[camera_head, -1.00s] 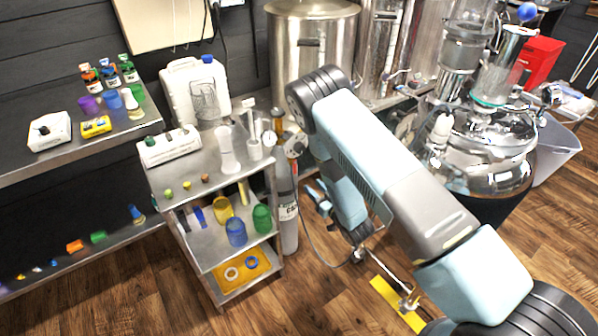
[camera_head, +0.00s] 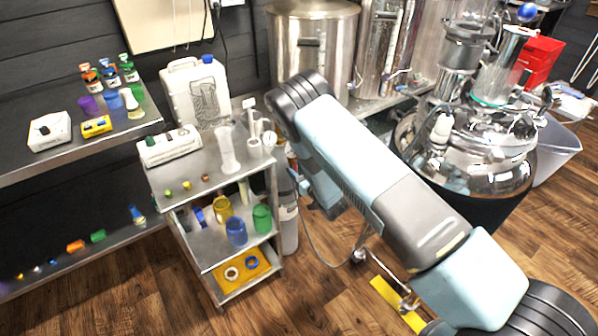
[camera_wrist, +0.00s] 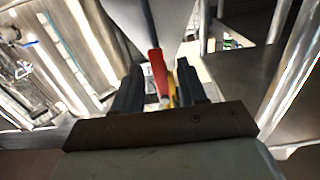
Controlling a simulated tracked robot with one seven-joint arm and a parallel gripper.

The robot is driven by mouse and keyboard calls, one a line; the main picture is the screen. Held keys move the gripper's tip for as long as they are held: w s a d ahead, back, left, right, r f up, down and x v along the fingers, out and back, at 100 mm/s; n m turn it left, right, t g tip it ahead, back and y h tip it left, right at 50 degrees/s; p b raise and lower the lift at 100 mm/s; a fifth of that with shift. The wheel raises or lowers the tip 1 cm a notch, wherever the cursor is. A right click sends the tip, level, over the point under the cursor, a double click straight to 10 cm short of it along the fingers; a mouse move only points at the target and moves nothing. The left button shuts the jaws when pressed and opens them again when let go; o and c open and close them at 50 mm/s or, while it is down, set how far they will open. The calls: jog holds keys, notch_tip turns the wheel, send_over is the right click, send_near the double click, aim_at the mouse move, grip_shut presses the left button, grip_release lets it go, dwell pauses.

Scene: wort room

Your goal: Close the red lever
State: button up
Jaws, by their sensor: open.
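The red lever (camera_wrist: 156,66) shows in the wrist view as a narrow red bar, slightly tilted, with a dark strip running up from it. My gripper (camera_wrist: 159,75) is open, with one dark finger on each side of the red lever in the picture. A gap shows between the lever and each finger, and I cannot tell how far in depth it lies from them. A small yellow part (camera_wrist: 171,86) shows just right of the lever. In the head view my arm hides the lever and most of my gripper.
A steel cart (camera_head: 207,180) with cups and bottles stands left of my arm. A grey gas cylinder (camera_head: 289,228) is close behind it. Steel tanks (camera_head: 312,45) stand at the back, and a round shiny vessel (camera_head: 478,165) is at right.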

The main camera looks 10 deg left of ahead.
grip_shut()
